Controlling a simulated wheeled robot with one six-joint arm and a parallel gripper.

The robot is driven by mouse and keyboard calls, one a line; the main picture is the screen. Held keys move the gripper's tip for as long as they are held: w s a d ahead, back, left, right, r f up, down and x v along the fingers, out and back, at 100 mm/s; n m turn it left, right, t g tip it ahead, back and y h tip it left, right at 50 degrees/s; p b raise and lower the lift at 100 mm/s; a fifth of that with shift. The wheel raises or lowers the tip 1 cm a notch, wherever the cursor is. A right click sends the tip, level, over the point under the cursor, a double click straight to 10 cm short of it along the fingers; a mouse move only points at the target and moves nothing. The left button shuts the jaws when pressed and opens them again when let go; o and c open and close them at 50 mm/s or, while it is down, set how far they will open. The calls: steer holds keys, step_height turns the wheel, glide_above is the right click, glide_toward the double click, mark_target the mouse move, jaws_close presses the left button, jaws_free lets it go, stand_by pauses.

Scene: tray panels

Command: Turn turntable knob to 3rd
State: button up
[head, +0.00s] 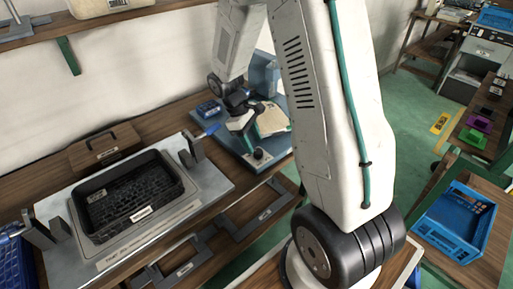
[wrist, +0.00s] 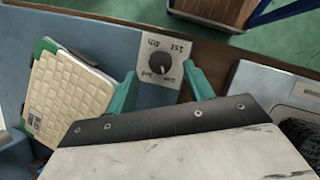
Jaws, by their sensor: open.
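The turntable knob (wrist: 162,63) is a round black dial on a light plate (wrist: 149,94) with small printed position labels around it. The labels appear upside down in the wrist view and are hard to read; I cannot tell which one the knob points to. In the head view the knob (head: 258,154) sits at the front of a blue panel (head: 232,146). My gripper (wrist: 161,76) is open, its green fingers appearing on either side of the knob plate, with nothing between them. I cannot tell their height above it. In the head view my gripper (head: 241,123) is behind and left of the knob.
A beige ribbed block with green edges (wrist: 66,98) lies on the panel beside the knob. A black basket (head: 130,196) sits in a grey tray fixture to the left, with metal handles (head: 250,212) in front. A blue crate (head: 452,222) stands far right.

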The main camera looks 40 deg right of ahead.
mark_target(258, 151)
steer(key=shift+x, duration=1.8)
steer(key=shift+c, duration=0.3)
steer(key=c, duration=0.9)
